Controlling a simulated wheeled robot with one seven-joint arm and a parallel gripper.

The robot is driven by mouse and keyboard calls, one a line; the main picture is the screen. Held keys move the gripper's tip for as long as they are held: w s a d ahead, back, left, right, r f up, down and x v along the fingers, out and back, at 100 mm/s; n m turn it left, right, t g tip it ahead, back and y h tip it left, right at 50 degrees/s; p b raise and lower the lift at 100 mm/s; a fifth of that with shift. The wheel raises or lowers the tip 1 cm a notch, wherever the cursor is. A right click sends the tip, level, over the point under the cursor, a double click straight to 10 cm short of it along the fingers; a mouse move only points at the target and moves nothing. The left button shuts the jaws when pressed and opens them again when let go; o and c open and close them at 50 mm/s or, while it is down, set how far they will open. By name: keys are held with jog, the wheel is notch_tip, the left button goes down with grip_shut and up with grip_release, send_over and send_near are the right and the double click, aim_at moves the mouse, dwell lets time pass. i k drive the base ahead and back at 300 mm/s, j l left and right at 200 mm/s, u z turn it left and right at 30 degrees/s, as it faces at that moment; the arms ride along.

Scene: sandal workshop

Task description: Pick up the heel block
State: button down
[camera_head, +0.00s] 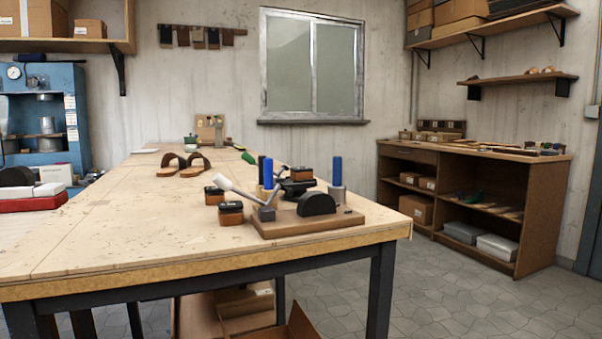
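No piece is plainly marked as the heel block. Small brown blocks with black tops stand near the front right of the workbench (110,235): one block (214,196) further back, one (231,214) closer to the front edge, both left of a wooden-based fixture (300,226). A similar brown and black piece (301,174) shows behind the fixture's parts; its support is partly hidden. A black half-round piece (317,205) stands upright on the fixture's base. The fixture has blue-topped posts and a pale-tipped lever. My gripper is not in view.
A pair of brown sandals (183,164) lies further back on the workbench. A blue machine (45,115) stands at the left. Shelving (480,200) stands at the right wall. Open boxes sit under the workbench. The floor between bench and shelving is clear.

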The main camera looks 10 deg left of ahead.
aim_at(295, 176)
jog(key=i+u, duration=0.1)
jog(key=u, duration=0.25)
jog(key=l+u, duration=0.15)
jog(key=u, duration=0.25)
jog(key=i+l+u, duration=0.15)
jog(key=u, duration=0.2)
jog(key=i+l+u, duration=0.15)
jog(key=l, duration=0.25)
jog(key=i+l+u, duration=0.15)
jog(key=l, duration=0.3)
jog(key=i+l+u, duration=0.15)
jog(key=l, duration=0.25)
jog(key=i+l+u, duration=0.15)
jog(key=l, duration=0.3)
jog(key=l+u, duration=0.2)
jog(key=l, duration=0.6)
jog(key=i+l, duration=0.1)
jog(key=l, duration=0.25)
jog(key=i+j, duration=0.1)
jog(key=j, duration=0.55)
jog(key=i, duration=0.05)
